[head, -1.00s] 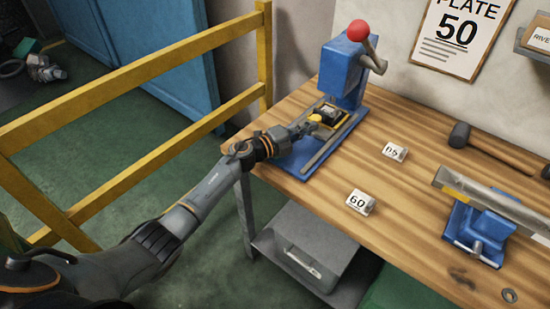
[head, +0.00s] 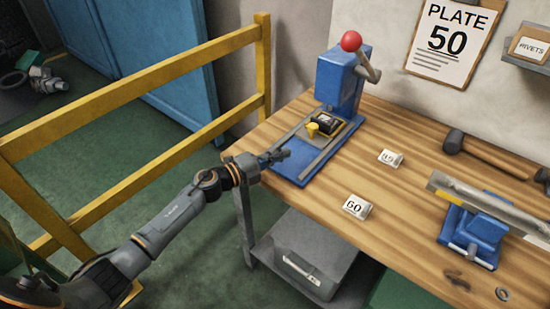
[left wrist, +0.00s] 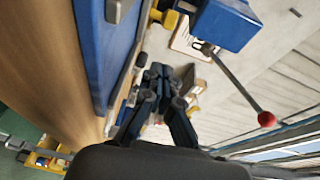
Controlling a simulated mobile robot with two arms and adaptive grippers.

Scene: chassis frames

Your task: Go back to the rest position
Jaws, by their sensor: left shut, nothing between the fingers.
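In the left wrist view the left gripper (left wrist: 160,80) points past the blue press base (left wrist: 105,50). A black and yellow block (head: 323,124) sits on the press base between its rails, apart from the gripper. The press lever has a red knob (head: 351,41), which also shows in the left wrist view. My right gripper is in neither view.
Number cards, one marked 60 (head: 356,206) and another (head: 390,158), stand on the bench. A blue vise (head: 474,235) and a hammer (head: 455,141) are at the right. A yellow railing (head: 120,90) stands left of the bench. A grey box (head: 305,265) sits below.

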